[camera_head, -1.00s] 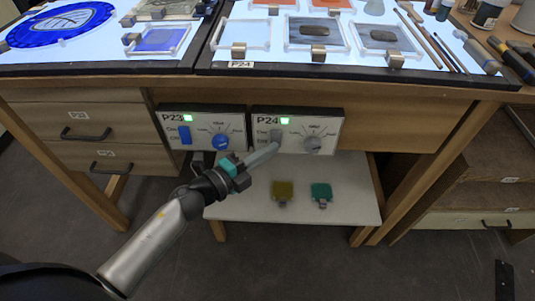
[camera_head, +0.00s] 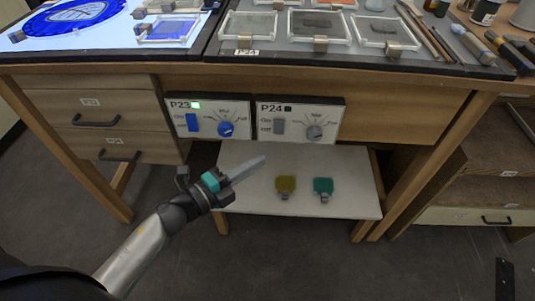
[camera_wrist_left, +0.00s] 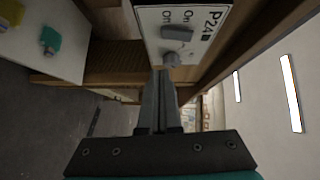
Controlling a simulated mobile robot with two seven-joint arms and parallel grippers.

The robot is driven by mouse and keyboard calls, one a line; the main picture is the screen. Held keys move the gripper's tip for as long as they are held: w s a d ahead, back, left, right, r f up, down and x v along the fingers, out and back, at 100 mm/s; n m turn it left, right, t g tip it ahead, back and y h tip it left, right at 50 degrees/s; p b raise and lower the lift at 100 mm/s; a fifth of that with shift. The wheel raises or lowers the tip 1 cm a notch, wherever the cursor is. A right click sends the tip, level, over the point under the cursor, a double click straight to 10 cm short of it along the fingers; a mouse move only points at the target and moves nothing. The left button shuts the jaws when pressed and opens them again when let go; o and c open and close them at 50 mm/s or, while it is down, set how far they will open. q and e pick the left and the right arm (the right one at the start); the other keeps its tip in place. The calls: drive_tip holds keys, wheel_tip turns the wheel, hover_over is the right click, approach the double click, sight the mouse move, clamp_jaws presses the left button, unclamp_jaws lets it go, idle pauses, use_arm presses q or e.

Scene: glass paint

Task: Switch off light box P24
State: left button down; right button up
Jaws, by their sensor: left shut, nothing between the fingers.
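The P24 control panel (camera_head: 300,120) is on the front of the bench, with a grey rocker switch (camera_head: 279,126), a grey knob (camera_head: 314,132) and a dark indicator. The P24 light box surface (camera_head: 285,52) above it is unlit and grey. My left gripper (camera_head: 262,160) is shut and empty, below and in front of the panel, apart from the switch. In the left wrist view the shut fingers (camera_wrist_left: 160,80) point toward the panel (camera_wrist_left: 183,14), with the switch (camera_wrist_left: 177,34) and knob (camera_wrist_left: 171,59) ahead. My right gripper is not in view.
The P23 panel (camera_head: 210,119) beside it has a blue switch, a blue knob and a lit green indicator; its light box (camera_head: 100,42) glows.

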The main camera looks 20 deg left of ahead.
use_arm(q)
drive_tip(key=v, duration=0.3)
drive_tip(key=f+v, duration=0.1)
drive_tip(key=v, duration=0.1)
drive_tip(key=shift+s, duration=0.15)
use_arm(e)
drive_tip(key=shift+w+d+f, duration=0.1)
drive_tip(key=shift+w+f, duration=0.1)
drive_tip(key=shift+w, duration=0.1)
